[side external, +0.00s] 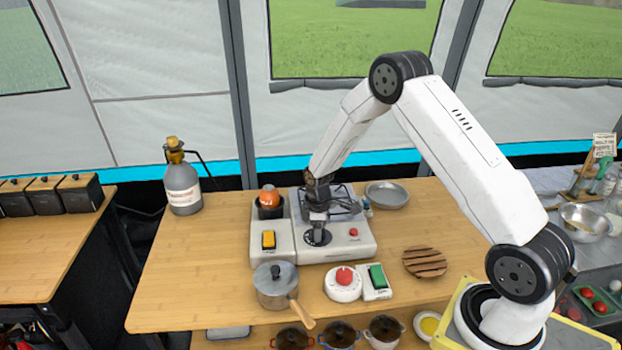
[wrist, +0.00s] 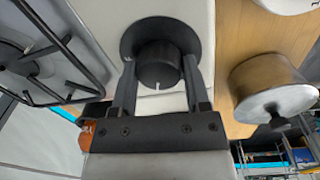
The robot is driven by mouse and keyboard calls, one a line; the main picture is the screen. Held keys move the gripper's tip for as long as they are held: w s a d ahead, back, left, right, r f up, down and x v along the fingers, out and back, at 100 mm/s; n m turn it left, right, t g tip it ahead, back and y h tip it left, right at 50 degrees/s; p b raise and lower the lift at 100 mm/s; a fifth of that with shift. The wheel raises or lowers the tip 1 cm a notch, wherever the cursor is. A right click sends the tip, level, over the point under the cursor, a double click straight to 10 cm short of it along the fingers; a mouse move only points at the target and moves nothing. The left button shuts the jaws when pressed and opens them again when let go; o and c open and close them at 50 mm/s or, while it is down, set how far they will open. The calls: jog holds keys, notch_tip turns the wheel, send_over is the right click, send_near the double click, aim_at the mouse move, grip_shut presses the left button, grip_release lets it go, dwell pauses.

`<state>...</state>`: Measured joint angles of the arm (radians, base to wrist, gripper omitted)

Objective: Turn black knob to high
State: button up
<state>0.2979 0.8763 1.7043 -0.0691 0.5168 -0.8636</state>
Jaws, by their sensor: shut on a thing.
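The black knob (wrist: 158,68) sits on a round black dial plate on the front of the white stove (side external: 345,252). My gripper (wrist: 159,62) is shut on the knob, one finger on each side of it. A short white mark shows on the knob's face, at its lower edge in the wrist view. In the side view the gripper (side external: 318,222) points down onto the dial plate (side external: 317,238), and it hides most of the knob. The setting labels are too small to read.
A small red button (side external: 353,232) is right of the knob, and a yellow switch (side external: 268,240) is left. The burner grate (side external: 342,204) is behind. A lidded pot (side external: 275,287), a red-topped white dial (side external: 343,284) and a green switch (side external: 377,276) stand in front.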

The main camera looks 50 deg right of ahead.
dwell(0.4)
jog(key=o, duration=1.3)
jog(key=shift+s+a+r, duration=0.1)
jog(key=shift+r, duration=1.85)
jog(key=shift+s+a+r, duration=0.1)
jog(key=shift+r, duration=1.85)
jog(key=shift+s+a+r, duration=0.25)
jog(key=shift+a+r, duration=0.1)
jog(key=shift+a, duration=0.15)
jog(key=s+a+r+m, duration=0.2)
jog(key=s+a, duration=0.2)
jog(key=s, duration=0.1)
jog(key=s+a+r+m+t, duration=0.1)
jog(key=s+a+r+m, duration=0.1)
jog(key=s+a, duration=0.2)
jog(key=s+a+r+m+t, duration=0.1)
jog(key=s+a+r+m, duration=0.1)
jog(key=s+a, duration=0.3)
jog(key=shift+s+a+m, duration=0.1)
jog(key=shift+s+m, duration=0.5)
jog(key=shift+s, duration=0.6)
